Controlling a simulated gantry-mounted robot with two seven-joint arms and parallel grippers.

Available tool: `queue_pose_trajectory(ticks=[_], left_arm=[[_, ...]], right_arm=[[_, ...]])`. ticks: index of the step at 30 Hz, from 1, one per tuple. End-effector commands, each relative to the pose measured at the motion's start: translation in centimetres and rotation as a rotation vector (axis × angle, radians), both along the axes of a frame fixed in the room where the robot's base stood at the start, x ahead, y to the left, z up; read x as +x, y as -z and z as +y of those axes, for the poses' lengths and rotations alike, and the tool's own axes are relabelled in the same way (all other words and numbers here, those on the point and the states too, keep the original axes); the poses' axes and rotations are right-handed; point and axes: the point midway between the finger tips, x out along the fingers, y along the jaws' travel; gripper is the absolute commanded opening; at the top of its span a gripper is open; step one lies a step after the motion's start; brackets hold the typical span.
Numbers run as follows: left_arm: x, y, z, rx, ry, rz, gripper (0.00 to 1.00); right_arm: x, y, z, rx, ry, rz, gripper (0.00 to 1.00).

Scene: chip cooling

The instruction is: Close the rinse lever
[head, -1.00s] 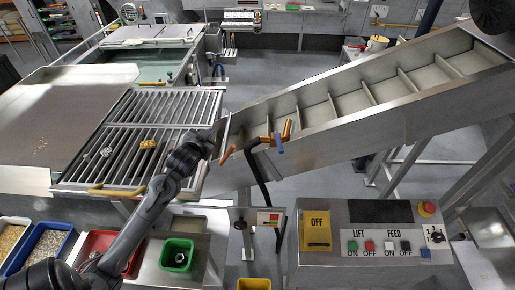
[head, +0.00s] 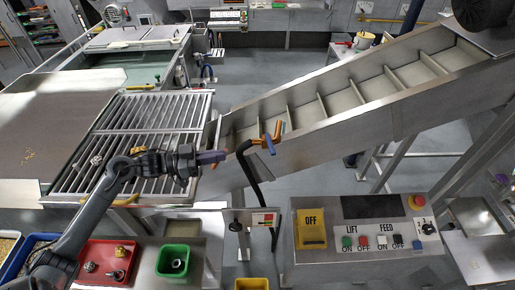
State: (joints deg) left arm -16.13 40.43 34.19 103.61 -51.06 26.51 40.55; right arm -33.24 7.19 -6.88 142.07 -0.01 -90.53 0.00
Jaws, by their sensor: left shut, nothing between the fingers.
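A small blue lever (head: 270,146) sits on an orange-copper pipe fitting (head: 277,132) at the lower end of the inclined conveyor in the head view. I take it to be the rinse lever; its handle slants downward. A black hose (head: 252,172) with an orange end hangs beside it. My left gripper (head: 216,157) is shut and empty, pointing right, over the right edge of the slatted grate. It is left of the lever and apart from it in the picture. My right gripper is not in view.
The slatted grate (head: 150,110) lies under my left arm. The inclined conveyor (head: 350,98) rises to the right. A control panel (head: 365,217) with a yellow OFF cover stands at the front. A red tray (head: 90,277) and a green bin (head: 180,248) are at front left.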

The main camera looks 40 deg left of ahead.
Motion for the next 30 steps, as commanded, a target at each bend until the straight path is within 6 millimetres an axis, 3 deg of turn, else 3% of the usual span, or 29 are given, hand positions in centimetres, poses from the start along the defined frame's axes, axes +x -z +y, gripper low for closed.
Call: queue_pose_trajectory(ticks=[18,30], left_arm=[[8.2,-0.4,-6.3,0.001,-0.003,-0.003,0.00],[10.2,-0.1,-7.9,0.003,-0.004,-0.002,0.00]], right_arm=[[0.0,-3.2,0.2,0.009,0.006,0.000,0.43],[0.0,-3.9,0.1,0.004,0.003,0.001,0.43]])
